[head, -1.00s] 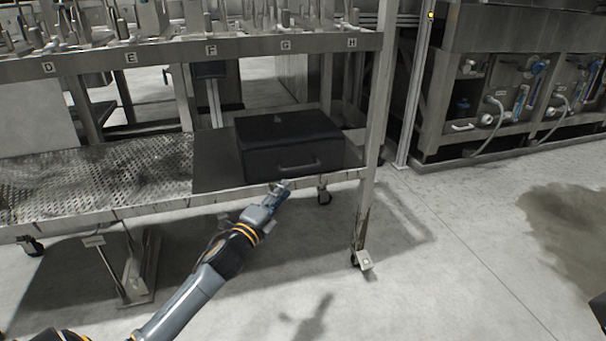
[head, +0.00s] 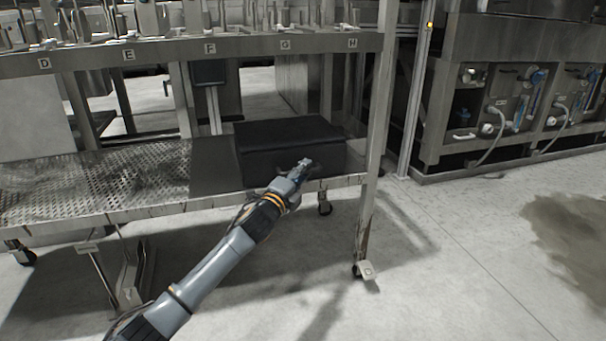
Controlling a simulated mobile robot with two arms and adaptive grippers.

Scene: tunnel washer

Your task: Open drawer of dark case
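The dark case (head: 262,150) is a black box on the lower shelf of the metal rack, towards its right end. Its front faces me, and no gap shows at its front. My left gripper (head: 304,165) is at the right half of the case's front, where the handle is, and covers most of the handle. The fingers are small here, and I cannot tell whether they are open or closed on the handle. My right gripper is not in view.
The perforated shelf (head: 120,175) left of the case is bare. The rack's right post (head: 374,140) stands close to the right of the case. Machines with hoses (head: 500,110) line the back right.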

